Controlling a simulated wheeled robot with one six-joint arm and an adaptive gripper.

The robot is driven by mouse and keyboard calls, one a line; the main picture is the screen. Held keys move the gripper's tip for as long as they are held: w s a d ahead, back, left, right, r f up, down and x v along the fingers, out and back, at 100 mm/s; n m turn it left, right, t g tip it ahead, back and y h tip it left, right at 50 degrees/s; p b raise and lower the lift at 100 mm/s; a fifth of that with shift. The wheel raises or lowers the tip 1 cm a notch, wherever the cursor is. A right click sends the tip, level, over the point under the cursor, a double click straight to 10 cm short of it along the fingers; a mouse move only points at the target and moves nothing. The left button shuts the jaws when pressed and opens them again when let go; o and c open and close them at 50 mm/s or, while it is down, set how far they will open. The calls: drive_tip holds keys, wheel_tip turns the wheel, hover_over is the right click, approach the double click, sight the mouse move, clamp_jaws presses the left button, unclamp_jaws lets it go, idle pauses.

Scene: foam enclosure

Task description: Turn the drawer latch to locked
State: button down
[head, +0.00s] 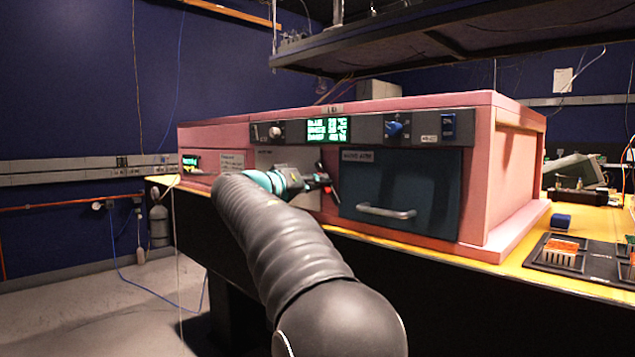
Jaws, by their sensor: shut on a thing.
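A pink foam enclosure (220,135) stands on a yellow-topped bench. Its dark blue-grey drawer (415,180), with a pale bar handle (386,211), looks closed in the front face. A small red piece, seemingly the drawer latch (329,188), shows just left of the drawer. My gripper (318,184) reaches it from the left, at the end of my grey and teal arm, and is shut on it. The fingers are small and dark here, and most of the latch is hidden, so its angle cannot be told.
A control strip above the drawer carries a pale knob (275,132), a green display (328,130) and a blue knob (394,129). A black tray (590,268) with an orange-topped rack and a blue block (560,221) lie to the right. A dark shelf (460,35) hangs overhead.

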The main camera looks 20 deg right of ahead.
drive_tip(key=n+p, duration=0.4)
drive_tip(key=n, duration=0.6)
drive_tip(key=shift+w, duration=0.1)
drive_tip(key=shift+f+n, duration=0.1)
drive_tip(key=shift+n, duration=0.3)
drive_tip(key=c, duration=1.4)
unclamp_jaws()
drive_tip(key=shift+o, duration=1)
drive_tip(key=shift+d+f, duration=0.1)
drive_tip(key=shift+d, duration=0.15)
drive_tip(key=shift+a, duration=0.15)
drive_tip(key=shift+a, duration=0.1)
drive_tip(key=v, duration=1.2)
